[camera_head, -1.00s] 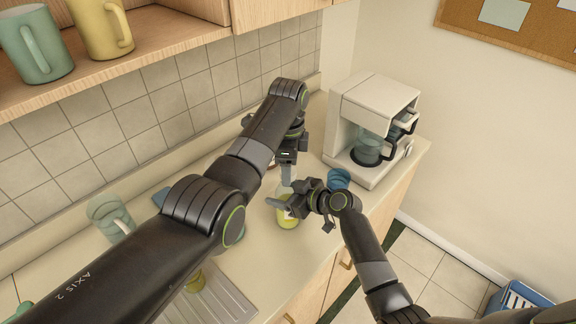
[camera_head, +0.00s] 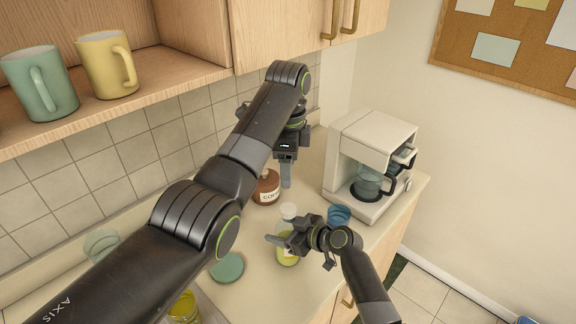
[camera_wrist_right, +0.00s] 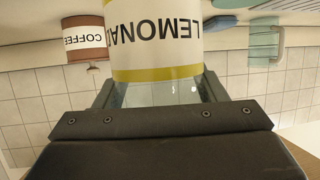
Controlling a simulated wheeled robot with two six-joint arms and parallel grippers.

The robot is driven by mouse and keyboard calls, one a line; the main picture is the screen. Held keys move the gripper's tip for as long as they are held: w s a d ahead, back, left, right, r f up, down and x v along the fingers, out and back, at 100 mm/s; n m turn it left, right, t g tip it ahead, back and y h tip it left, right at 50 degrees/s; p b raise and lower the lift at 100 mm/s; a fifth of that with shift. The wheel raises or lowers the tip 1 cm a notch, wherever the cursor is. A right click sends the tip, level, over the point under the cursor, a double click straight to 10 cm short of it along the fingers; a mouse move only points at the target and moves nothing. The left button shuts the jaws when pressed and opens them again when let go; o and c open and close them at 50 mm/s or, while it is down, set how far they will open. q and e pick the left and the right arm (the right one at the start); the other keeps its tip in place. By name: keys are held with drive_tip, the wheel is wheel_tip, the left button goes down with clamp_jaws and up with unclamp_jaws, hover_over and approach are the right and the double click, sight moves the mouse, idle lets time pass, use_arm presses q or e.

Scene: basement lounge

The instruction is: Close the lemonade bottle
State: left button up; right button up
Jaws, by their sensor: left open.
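The lemonade bottle (camera_head: 289,256) stands on the counter with yellow-green contents. Its label fills the middle of the right wrist view (camera_wrist_right: 155,40). A white cap (camera_head: 288,210) shows at the bottle's top; I cannot tell how tightly it sits. My right gripper (camera_head: 284,241) is shut on the bottle's body, with one finger on each side in the wrist view. My left gripper (camera_head: 286,176) is open and points down above the cap, apart from it. Only part of its jaws shows.
A brown coffee jar (camera_head: 266,188) stands behind the bottle. A blue cup (camera_head: 339,215) and a coffee maker (camera_head: 368,150) are to the right. A green disc (camera_head: 227,267), a yellow glass (camera_head: 184,308) and a pale teal mug (camera_head: 102,244) are to the left.

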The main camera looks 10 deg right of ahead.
drive_tip(key=o, duration=0.5)
use_arm(q)
drive_tip(key=shift+f, duration=0.1)
use_arm(e)
drive_tip(key=shift+s+d, duration=0.1)
drive_tip(key=shift+s+d+r, duration=0.2)
drive_tip(key=shift+s+d, duration=0.2)
use_arm(q)
wheel_tip(320, 180, down, 4)
drive_tip(key=b, duration=0.4)
drive_tip(key=shift+f, duration=0.1)
drive_tip(key=shift+f+b, duration=0.2)
drive_tip(key=shift+b, duration=0.15)
use_arm(e)
drive_tip(key=shift+v, duration=8)
drive_tip(key=shift+r, duration=0.1)
